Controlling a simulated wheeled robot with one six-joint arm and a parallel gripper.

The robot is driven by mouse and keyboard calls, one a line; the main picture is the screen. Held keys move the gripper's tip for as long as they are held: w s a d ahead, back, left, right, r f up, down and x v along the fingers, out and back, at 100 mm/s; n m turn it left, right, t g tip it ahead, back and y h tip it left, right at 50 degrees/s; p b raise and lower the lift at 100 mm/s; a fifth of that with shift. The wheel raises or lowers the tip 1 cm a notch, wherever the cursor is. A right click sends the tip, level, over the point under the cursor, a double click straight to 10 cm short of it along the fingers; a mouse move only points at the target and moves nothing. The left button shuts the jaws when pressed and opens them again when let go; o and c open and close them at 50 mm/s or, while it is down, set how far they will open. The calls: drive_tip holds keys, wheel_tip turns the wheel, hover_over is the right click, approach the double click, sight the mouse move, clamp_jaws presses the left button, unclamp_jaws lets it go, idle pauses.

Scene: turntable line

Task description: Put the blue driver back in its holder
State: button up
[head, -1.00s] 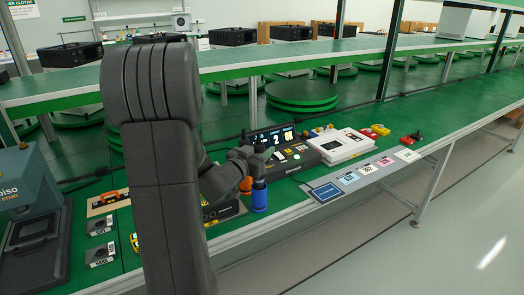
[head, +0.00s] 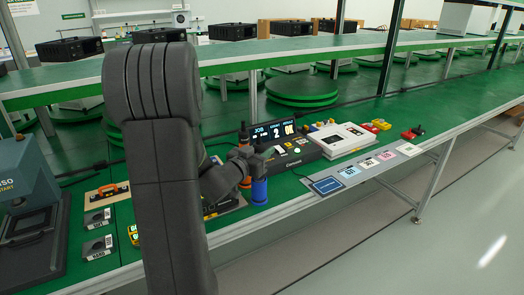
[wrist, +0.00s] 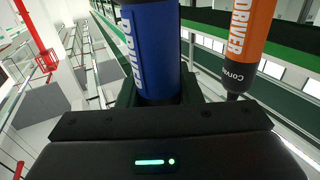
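The blue driver (head: 259,191) stands upright beneath my gripper (head: 250,160) near the front edge of the green bench. In the wrist view the blue driver (wrist: 150,50) lies in the middle, between the dark fingers (wrist: 158,92), which appear shut on it. An orange driver (head: 245,183) is just left of the blue one in the head view. In the wrist view the orange driver (wrist: 248,40) is to the right, apart from the blue one. My arm and gripper hide much of the area around the drivers, and I cannot make out the holder.
A console (head: 290,150) with a lit display and a white box (head: 340,139) stand to the right. Cards lie along the front edge. A blue-grey machine (head: 25,175) and an orange-handled tool (head: 107,190) are at left. The bench's far right is clear.

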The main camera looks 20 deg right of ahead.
drive_tip(key=o, duration=0.5)
drive_tip(key=v, duration=1.3)
drive_tip(key=shift+s+a, duration=0.25)
drive_tip(key=shift+a, duration=0.05)
drive_tip(key=x, duration=1.3)
drive_tip(key=shift+w+d, duration=0.25)
drive_tip(key=shift+d, duration=0.05)
drive_tip(key=shift+r+p, duration=0.3)
drive_tip(key=shift+r, duration=0.05)
drive_tip(key=shift+f, duration=0.1)
